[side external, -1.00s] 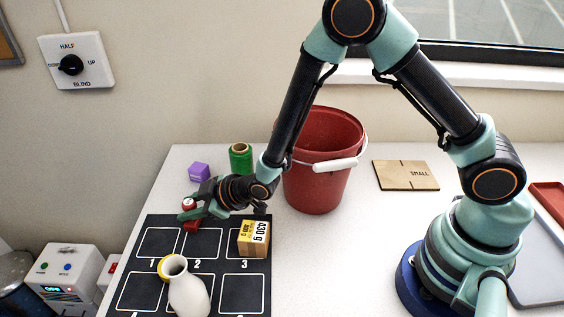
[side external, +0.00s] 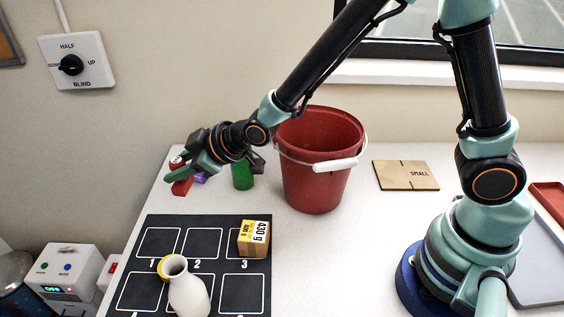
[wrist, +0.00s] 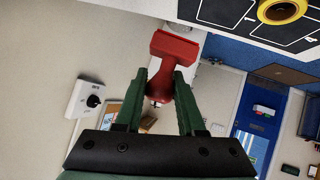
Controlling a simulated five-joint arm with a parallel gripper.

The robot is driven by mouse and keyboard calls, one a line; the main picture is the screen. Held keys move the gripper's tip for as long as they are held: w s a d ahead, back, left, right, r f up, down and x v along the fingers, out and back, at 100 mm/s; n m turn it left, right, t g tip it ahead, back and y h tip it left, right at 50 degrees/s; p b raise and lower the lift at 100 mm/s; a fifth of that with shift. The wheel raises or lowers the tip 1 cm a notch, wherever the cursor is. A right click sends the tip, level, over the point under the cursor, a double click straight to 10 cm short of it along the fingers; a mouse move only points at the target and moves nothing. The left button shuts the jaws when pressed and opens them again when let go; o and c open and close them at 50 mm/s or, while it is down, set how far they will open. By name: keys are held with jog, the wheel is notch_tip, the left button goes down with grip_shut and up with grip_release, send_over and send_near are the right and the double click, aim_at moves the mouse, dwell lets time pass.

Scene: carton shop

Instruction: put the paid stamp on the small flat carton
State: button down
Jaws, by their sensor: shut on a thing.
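My gripper (side external: 183,171) is shut on the red paid stamp (side external: 182,187) and holds it raised, behind the back left of the dark mat. In the wrist view the stamp (wrist: 177,48) sits between the two green fingers, its wide block beyond the fingertips and its rounded handle between them. The small flat carton (side external: 392,174), a thin brown slab marked SMALL, lies flat on the table to the right of the bucket, well away from my gripper. The stamp's face cannot be read.
A red bucket (side external: 318,185) with a white handle stands between my gripper and the carton. A green spool (side external: 242,175) and a purple block (side external: 201,178) are partly hidden. The numbered mat (side external: 225,268) holds a yellow box (side external: 253,239) and a white vase (side external: 187,290).

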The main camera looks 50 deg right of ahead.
notch_tip(320, 180, up, 8)
jog(key=s+d+r+m+h, duration=0.1)
jog(key=d+r, duration=0.3)
jog(key=d, duration=0.7)
jog(key=s+d+r+m+t+h, duration=0.1)
jog(key=d+r+m+h, duration=0.2)
jog(key=d, duration=0.9)
notch_tip(320, 180, up, 2)
jog(key=shift+d+r+m+h, duration=0.2)
jog(key=shift+m+h, duration=0.2)
jog(key=shift+m, duration=0.2)
jog(key=n+g+y, duration=0.1)
jog(key=n+y, duration=0.4)
send_over(177, 160)
notch_tip(177, 160, down, 9)
jog(key=shift+w+r, duration=0.1)
jog(key=shift+r, duration=0.1)
